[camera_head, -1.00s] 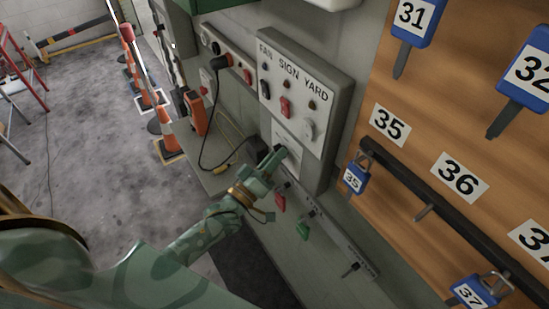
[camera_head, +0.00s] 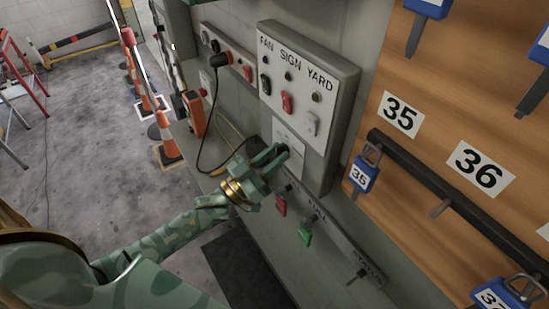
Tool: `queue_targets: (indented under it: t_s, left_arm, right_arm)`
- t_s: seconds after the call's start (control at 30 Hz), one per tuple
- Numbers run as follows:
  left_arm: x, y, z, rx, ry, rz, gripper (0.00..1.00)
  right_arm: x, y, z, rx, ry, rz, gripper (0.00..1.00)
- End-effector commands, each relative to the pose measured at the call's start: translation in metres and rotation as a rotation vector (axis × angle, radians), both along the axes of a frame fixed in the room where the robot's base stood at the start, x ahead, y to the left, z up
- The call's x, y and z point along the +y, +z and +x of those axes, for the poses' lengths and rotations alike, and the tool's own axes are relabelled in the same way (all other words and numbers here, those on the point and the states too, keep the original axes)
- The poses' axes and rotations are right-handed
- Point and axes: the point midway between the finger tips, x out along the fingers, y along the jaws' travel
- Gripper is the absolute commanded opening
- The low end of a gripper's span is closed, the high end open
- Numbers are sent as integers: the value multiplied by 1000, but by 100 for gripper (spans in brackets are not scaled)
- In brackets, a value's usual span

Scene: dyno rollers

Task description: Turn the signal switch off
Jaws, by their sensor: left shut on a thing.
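A grey panel (camera_head: 339,87) on the wall is labelled FAN, SIGN and YARD, with a small lamp above each switch. The switch under SIGN (camera_head: 287,102) is red; those under FAN (camera_head: 265,84) and YARD (camera_head: 311,124) are dark and white. A white plate (camera_head: 288,139) sits lower on the panel. My left gripper (camera_head: 281,155) is at this plate's lower edge, below the three switches. It is shut on a small dark thing, which the fingers mostly hide; I cannot tell whether it is a knob or a key. My right gripper is not in view.
Below, a rail (camera_head: 338,239) carries a red tag (camera_head: 281,204) and a green tag (camera_head: 305,233). An orange device (camera_head: 194,113) and a black cable are left of the panel.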

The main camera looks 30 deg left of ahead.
Motion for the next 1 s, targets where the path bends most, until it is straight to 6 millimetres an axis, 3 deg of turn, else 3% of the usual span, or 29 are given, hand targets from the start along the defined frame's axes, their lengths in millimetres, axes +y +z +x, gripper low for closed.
queue_targets:
  t_s: [0.63,0.67,1.0]
  left_arm:
    - [0,-1,0,-23,0,44,2]
    - [0,-1,0,-23,0,44,33]
    - [2,-2,-3,-23,0,43,33]
  right_arm:
    - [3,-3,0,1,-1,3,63]
    - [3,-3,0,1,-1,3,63]
    - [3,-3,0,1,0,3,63]
